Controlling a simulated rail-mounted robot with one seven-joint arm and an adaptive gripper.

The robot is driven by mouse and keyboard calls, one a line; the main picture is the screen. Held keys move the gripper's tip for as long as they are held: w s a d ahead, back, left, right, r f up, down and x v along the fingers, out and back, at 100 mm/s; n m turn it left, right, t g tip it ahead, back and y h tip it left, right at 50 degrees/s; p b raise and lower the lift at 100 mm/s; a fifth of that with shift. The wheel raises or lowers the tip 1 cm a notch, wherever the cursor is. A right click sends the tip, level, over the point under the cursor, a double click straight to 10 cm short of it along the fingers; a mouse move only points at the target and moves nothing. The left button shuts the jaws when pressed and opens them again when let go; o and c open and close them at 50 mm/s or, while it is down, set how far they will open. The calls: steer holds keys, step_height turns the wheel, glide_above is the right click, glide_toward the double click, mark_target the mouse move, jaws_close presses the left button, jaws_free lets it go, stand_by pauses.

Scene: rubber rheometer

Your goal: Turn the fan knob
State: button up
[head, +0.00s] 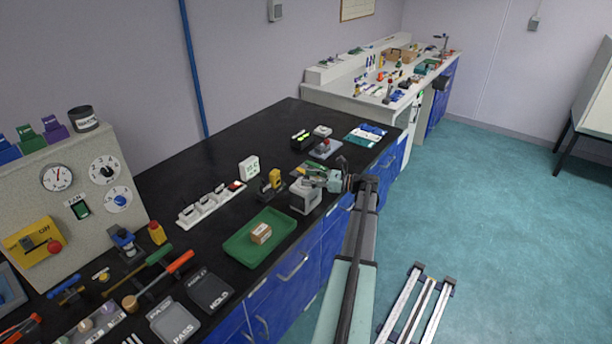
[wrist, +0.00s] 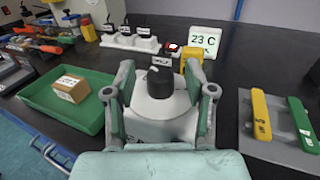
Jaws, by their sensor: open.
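A grey panel (head: 35,190) stands on the bench at the left of the head view. It carries a black knob (head: 104,170) and a blue knob (head: 119,199), each on a white numbered dial. A green switch (head: 81,210) sits beside them under a small label that seems to read FAN. I cannot tell which dial is the fan's. My gripper (head: 318,178) is far from this panel, over a small pale device (head: 304,198). In the wrist view my gripper (wrist: 160,68) is open, its fingers on either side of that device's black top knob (wrist: 160,81). Contact cannot be told.
A green tray (head: 240,250) with a brown box (head: 261,233) lies on the black bench. A yellow block (wrist: 192,64) and a 23 C display (wrist: 204,42) stand behind the device. A grey plate (wrist: 268,150) with yellow and green bars lies to the right.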

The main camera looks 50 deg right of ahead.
steer(key=shift+w+a, duration=0.25)
steer(key=shift+w, duration=0.4)
jaws_close()
